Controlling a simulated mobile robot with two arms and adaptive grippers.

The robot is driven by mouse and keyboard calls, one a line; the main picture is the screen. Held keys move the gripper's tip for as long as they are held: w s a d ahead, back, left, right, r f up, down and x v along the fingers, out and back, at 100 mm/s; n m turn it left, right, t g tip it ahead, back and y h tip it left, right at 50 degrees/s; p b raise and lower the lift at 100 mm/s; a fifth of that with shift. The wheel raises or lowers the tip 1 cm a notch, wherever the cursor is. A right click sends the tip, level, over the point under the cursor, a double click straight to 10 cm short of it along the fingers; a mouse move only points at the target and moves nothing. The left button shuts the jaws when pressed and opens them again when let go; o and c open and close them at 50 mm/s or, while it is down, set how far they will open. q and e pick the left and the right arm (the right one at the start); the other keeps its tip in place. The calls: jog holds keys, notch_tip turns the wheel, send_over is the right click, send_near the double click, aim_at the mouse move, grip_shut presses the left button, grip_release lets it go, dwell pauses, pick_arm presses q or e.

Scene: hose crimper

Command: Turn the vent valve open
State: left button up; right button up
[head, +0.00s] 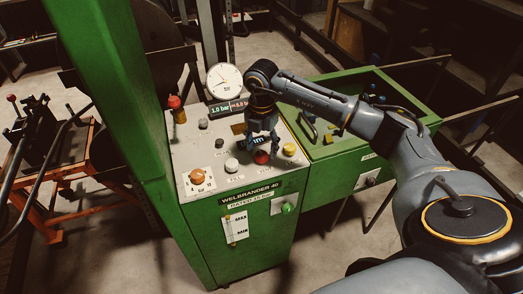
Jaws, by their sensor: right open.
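The green crimper cabinet (225,215) has a pale control panel on top (180,148) with several knobs. They include an orange knob (196,175), a white knob (231,165), a red knob (261,157) and a yellow knob (289,149). A green knob (287,208) sits on the cabinet front. The labels are too small to show which is the vent valve. My right gripper (262,144) is open and points down just above the red knob, between the white and yellow ones. Contact cannot be told. My left gripper is out of view.
A round gauge (224,82) and a display (228,107) reading 1.0 bar stand behind the panel. A red-topped post (175,108) is at its back left. A green open-topped bin (345,165) adjoins on the right. An orange-framed cart (65,185) stands left.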

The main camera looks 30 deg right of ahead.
aim_at(262, 154)
notch_tip(262, 154, up, 10)
jog(key=shift+f, duration=0.2)
jog(key=shift+f, duration=0.1)
dwell(0.5)
